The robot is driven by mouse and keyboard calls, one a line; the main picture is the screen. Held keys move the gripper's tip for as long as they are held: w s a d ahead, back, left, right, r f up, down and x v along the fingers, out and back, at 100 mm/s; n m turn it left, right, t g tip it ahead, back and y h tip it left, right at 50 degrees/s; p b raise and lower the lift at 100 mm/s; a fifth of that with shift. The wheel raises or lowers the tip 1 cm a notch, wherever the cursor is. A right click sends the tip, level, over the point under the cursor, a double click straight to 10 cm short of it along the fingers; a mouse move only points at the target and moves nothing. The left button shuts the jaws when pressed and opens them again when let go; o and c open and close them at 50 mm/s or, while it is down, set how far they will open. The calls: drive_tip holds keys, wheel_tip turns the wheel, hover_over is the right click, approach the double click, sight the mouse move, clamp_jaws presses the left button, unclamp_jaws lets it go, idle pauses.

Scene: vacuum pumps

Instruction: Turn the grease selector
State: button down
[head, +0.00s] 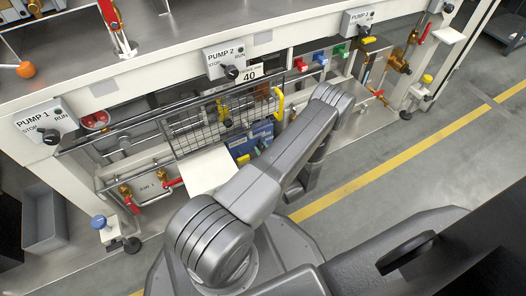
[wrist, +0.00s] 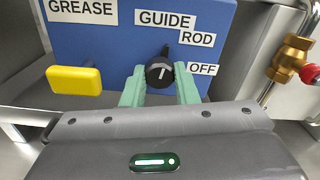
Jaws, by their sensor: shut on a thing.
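The grease selector (wrist: 160,72) is a black knob with a white mark on the front of a blue box (wrist: 120,40). Its pointer points up, leaning slightly right, below the GUIDE label (wrist: 165,19) and left of the ROD label (wrist: 197,38). An OFF label (wrist: 203,69) sits lower right. My gripper (wrist: 160,84) has its green fingers on both sides of the knob, shut on it. In the head view the blue box (head: 240,147) shows beyond my arm, which hides the gripper; I cannot make out the knob there.
A yellow block (wrist: 74,80) sticks out left of the knob under the GREASE label (wrist: 82,11). A brass valve (wrist: 291,58) with a red part stands at the right. In the head view a wire mesh guard (head: 205,125) and a white panel (head: 207,171) are left of the box.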

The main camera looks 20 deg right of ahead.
drive_tip(key=shift+f+n, duration=0.15)
drive_tip(key=shift+n, duration=0.55)
drive_tip(key=c, duration=1.5)
unclamp_jaws()
drive_tip(key=shift+n, duration=0.4)
drive_tip(key=o, duration=0.4)
drive_tip(key=shift+s, duration=0.1)
drive_tip(key=shift+s+d, duration=0.1)
drive_tip(key=shift+s, duration=0.85)
drive_tip(key=shift+s+d, duration=0.2)
drive_tip(key=shift+s, duration=2.75)
drive_tip(key=shift+w, duration=0.1)
